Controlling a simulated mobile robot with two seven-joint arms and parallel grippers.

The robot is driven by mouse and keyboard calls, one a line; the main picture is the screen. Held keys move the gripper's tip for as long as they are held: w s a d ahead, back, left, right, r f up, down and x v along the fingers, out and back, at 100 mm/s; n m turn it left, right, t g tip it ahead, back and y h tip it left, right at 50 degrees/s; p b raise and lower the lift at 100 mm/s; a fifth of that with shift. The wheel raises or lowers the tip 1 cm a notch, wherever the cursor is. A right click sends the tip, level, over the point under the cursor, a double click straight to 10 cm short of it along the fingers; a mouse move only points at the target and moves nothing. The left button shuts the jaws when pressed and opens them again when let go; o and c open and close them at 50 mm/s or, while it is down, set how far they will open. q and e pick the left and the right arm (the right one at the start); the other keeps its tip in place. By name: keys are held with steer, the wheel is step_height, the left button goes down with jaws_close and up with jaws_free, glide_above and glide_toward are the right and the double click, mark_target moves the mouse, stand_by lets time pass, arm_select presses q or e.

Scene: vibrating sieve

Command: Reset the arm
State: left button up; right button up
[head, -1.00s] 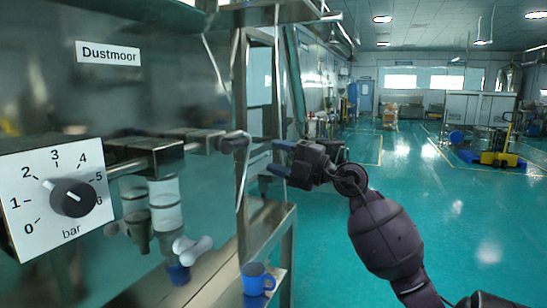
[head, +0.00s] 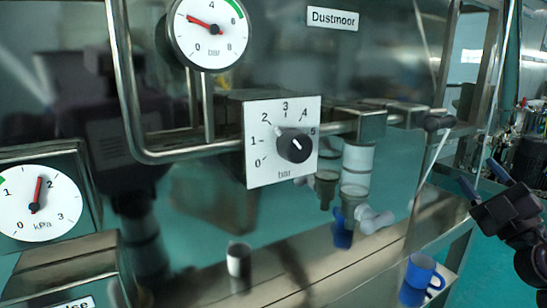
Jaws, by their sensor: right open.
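My right gripper (head: 480,176) is at the right edge of the head view, with its dark arm coming in from the lower right. Its two fingers point up and left and stand apart, with nothing between them. It is to the right of the steel frame, clear of the dial panel and above the blue mug (head: 421,271). My left gripper is not in the view.
A white dial panel (head: 256,169) with a black knob (head: 295,146) is in the middle. A round bar gauge (head: 209,51) hangs above left, and a kPa gauge (head: 55,200) is at far left. A dark-and-white cup (head: 239,260) shows low centre. Steel posts stand at right.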

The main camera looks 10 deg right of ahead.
steer(key=s+a+f+m+g+h, duration=0.1)
steer(key=s+f+m+g+h, duration=0.2)
steer(key=f+m+g+h, duration=0.55)
steer(key=s+a+f+m+g+h, duration=0.2)
steer(key=s+f+m+g+h, duration=0.15)
steer(key=f+m, duration=0.85)
steer(key=s+a+f+n+g+y, duration=0.35)
steer(key=s+a+f, duration=0.25)
steer(key=a+f, duration=0.25)
steer(key=s+a+f+n+g+y, duration=0.2)
steer(key=s+a+f+g+y, duration=0.25)
steer(key=s+a+f, duration=0.35)
steer(key=w+f+n+t, duration=0.1)
steer(key=w+f+t, duration=0.6)
steer(key=f, duration=0.5)
steer(key=shift+w+a+b, duration=0.2)
steer(key=shift+w+b, duration=0.1)
steer(key=shift+w, duration=0.35)
